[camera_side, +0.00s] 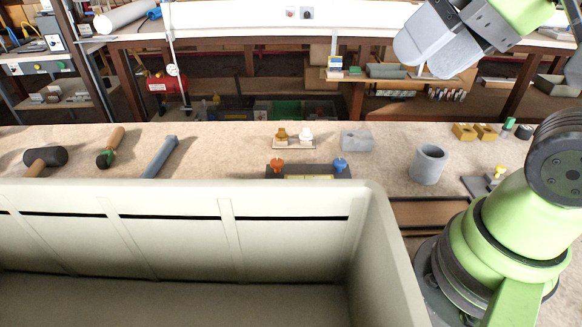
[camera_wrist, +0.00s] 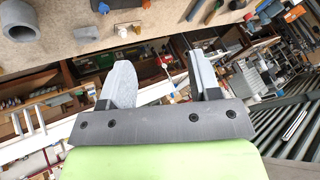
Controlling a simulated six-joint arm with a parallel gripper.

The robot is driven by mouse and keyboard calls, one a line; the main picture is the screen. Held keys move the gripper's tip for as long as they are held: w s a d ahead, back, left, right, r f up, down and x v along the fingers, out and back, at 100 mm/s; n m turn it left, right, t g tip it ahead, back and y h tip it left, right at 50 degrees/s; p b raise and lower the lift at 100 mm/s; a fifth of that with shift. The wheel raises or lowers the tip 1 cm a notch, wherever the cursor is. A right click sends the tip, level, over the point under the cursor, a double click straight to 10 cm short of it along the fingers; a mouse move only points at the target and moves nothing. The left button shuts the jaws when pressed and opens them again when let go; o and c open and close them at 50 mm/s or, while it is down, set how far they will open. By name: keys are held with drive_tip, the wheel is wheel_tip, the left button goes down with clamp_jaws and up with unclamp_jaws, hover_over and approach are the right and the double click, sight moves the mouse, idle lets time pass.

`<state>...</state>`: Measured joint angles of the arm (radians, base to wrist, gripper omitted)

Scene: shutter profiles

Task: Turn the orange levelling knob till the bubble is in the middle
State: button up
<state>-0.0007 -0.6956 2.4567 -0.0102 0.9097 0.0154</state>
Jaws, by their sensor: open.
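The orange levelling knob (camera_side: 277,165) sits on the left end of a dark levelling block (camera_side: 312,168), with a blue knob (camera_side: 340,164) on its right end. A yellow-green vial strip (camera_side: 309,177) shows between them, partly hidden by the bin rim; I cannot make out the bubble. In the wrist view the orange knob (camera_wrist: 146,4) and blue knob (camera_wrist: 103,8) show at the top edge. My gripper (camera_side: 424,45) is high at the upper right, well away from the knobs. In the wrist view my gripper (camera_wrist: 160,75) has its fingers apart with nothing between them.
A large pale bin (camera_side: 290,190) fills the front. A grey block (camera_side: 356,140), a grey cup (camera_side: 429,164) and a stand with brass and white posts (camera_side: 293,144) are near the levelling block. A mallet (camera_side: 48,158) and a blue-grey bar (camera_side: 160,157) lie left.

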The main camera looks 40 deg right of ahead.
drive_tip(key=w+m+g, duration=0.1)
drive_tip(key=w+g, duration=0.1)
drive_tip(key=w, duration=0.6)
drive_tip(key=m+g+h, duration=0.2)
drive_tip(key=m+g, duration=0.2)
drive_tip(key=g, duration=0.1)
hover_over(277, 161)
wheel_tip(277, 161, down, 18)
wheel_tip(277, 161, down, 11)
drive_tip(key=shift+r, duration=0.15)
drive_tip(key=c, duration=0.9)
